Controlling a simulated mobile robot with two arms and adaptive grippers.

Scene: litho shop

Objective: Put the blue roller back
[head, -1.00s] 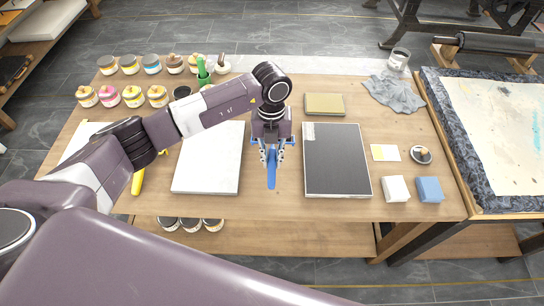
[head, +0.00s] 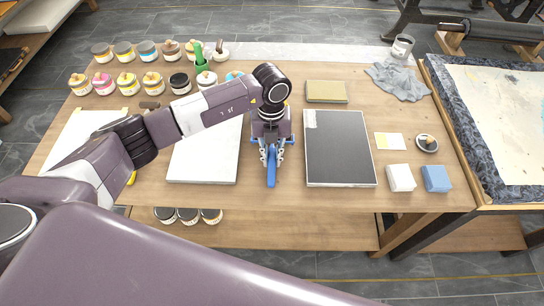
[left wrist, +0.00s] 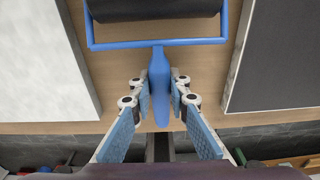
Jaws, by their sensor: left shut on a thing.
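The blue roller (head: 271,178) has a blue handle pointing toward the table's front. In the left wrist view its handle (left wrist: 160,72), its wide blue frame and its dark roller drum (left wrist: 150,9) show. The drum is cut off by the top edge. My left gripper (head: 271,158) is shut on the handle, one pad on each side; it also shows in the left wrist view (left wrist: 159,88). The roller is over the gap between the white slab (head: 205,160) and the dark slab (head: 339,150). I cannot tell whether the drum touches the table. My right gripper is not in view.
Several ink jars (head: 126,82) stand at the back left. A tan block (head: 326,91), a grey cloth (head: 399,82), a yellow-and-white pad (head: 390,141), a white block (head: 400,178) and a blue block (head: 436,179) lie right of centre. The wooden table's (head: 300,200) front strip is clear.

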